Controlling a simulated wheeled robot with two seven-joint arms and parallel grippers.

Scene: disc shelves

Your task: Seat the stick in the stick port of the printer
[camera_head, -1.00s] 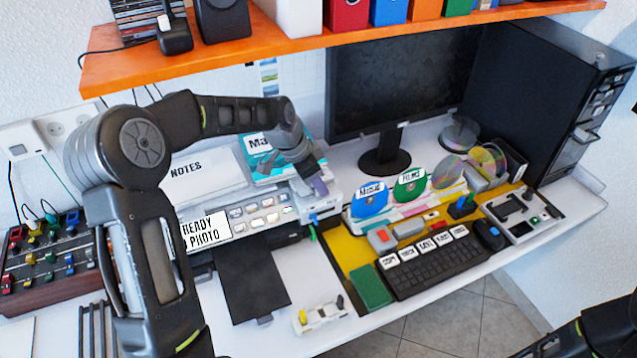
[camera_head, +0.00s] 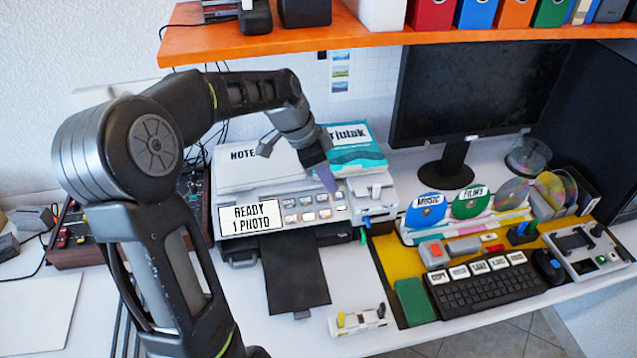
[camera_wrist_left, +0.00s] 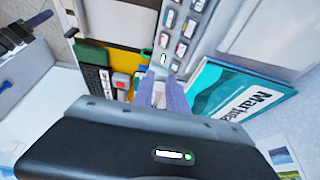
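My right gripper is out of view.
A teal book (camera_head: 355,150) and a notes pad (camera_head: 255,170) lie behind the panel. A white holder (camera_head: 358,320) with small yellow and black pieces stands in front. Discs, a keyboard (camera_head: 487,287) and a monitor (camera_head: 470,80) are at the right. An orange shelf (camera_head: 370,42) hangs above.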

